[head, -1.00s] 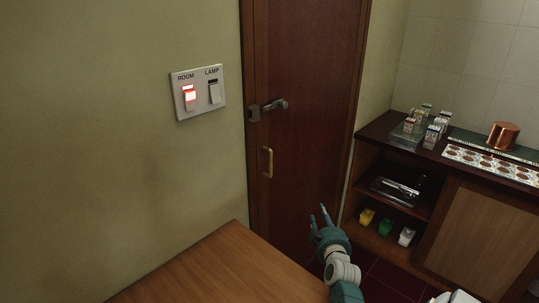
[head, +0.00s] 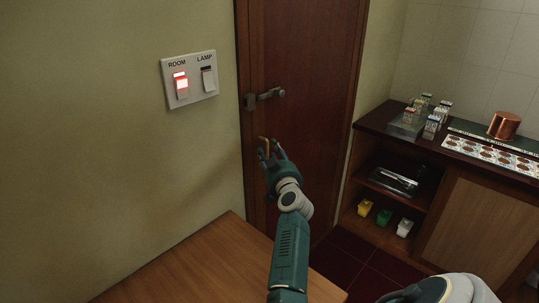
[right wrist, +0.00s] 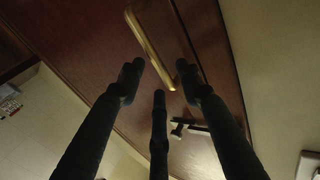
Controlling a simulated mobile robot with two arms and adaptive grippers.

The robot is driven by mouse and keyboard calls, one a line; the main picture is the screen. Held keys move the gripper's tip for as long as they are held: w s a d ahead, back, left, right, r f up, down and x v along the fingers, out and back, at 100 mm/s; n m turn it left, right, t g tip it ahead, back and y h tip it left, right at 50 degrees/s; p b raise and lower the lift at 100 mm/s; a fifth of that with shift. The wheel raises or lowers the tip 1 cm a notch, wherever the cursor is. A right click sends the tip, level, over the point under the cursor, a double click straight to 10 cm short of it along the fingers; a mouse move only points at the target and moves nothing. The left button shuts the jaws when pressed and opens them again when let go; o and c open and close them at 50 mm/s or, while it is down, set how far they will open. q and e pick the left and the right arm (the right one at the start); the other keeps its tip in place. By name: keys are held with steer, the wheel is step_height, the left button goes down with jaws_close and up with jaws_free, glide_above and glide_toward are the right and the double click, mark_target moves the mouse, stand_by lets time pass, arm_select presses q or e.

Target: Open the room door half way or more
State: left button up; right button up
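The dark red-brown room door (head: 310,90) stands closed in its frame. A metal latch with a lever (head: 270,95) sits at its left edge. Below it is a brass pull handle (head: 264,145), partly hidden by my right gripper (head: 270,152), which is right at it. In the right wrist view the brass handle (right wrist: 150,45) runs slantwise just beyond the spread fingers of the right gripper (right wrist: 159,78). The fingers are apart and not closed on it; whether any touches it I cannot tell. The latch (right wrist: 185,126) also shows there. My left gripper is out of view.
A wall plate with ROOM and LAMP switches (head: 189,80) is left of the door; ROOM glows red. A wooden tabletop (head: 200,265) lies in front. A shelf unit (head: 440,160) with small boxes and a copper pot (head: 503,125) stands right. Dark red floor is clear.

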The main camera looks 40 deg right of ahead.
steer(key=shift+w+d, duration=0.35)
steer(key=shift+w, duration=0.25)
jaws_close()
